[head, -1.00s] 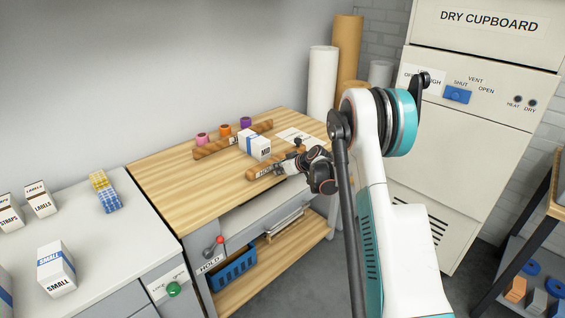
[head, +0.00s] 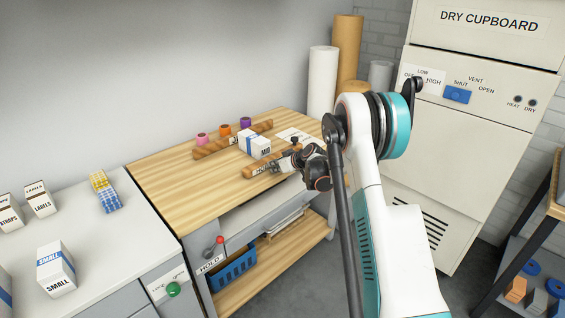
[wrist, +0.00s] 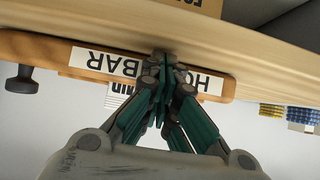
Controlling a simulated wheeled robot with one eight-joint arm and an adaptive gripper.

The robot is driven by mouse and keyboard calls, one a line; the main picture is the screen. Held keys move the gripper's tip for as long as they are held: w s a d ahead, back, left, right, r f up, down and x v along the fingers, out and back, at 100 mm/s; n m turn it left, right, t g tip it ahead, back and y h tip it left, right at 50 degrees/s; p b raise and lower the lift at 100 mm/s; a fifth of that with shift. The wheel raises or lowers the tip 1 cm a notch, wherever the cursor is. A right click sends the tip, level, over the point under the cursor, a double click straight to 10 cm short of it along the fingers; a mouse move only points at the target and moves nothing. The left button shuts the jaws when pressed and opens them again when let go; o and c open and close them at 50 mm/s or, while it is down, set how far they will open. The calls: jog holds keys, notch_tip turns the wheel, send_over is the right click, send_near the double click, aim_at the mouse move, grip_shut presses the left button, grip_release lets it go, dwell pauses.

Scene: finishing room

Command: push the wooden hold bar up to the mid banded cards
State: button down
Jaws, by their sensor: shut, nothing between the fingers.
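The wooden hold bar (head: 249,173) lies on the bench top, its white HOLD BAR label facing my gripper. In the wrist view the bar (wrist: 45,52) appears upside down with a dark knob at its left end. The mid banded cards (head: 254,144) are a white block with a blue band, standing just behind the bar. In the wrist view only a small part of the cards (wrist: 120,100) shows past the bar. My gripper (wrist: 162,62) is shut and empty, its fingertips at the middle of the bar's label, seemingly against it. Any small gap between bar and cards cannot be told.
Behind the cards lies a brown wooden rail (head: 205,151), with pink, orange and purple spools (head: 225,130) beyond. A white sheet (head: 296,134) lies to the right. The bench's left part (head: 175,190) is clear. The small banded cards (head: 57,270) stand on the left counter.

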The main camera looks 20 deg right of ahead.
aim_at(265, 159)
jog(key=shift+w+a, duration=0.35)
jog(key=shift+w, duration=0.55)
jog(key=shift+w+a, duration=0.3)
jog(key=shift+w, duration=0.75)
jog(key=shift+w+a, duration=0.25)
jog(key=shift+w, duration=0.4)
jog(key=shift+w+a, duration=0.25)
jog(key=shift+w, duration=0.4)
jog(key=shift+p+v, duration=0.4)
jog(key=shift+v, duration=2.55)
jog(key=shift+s+f, duration=0.1)
jog(key=shift+f, duration=0.05)
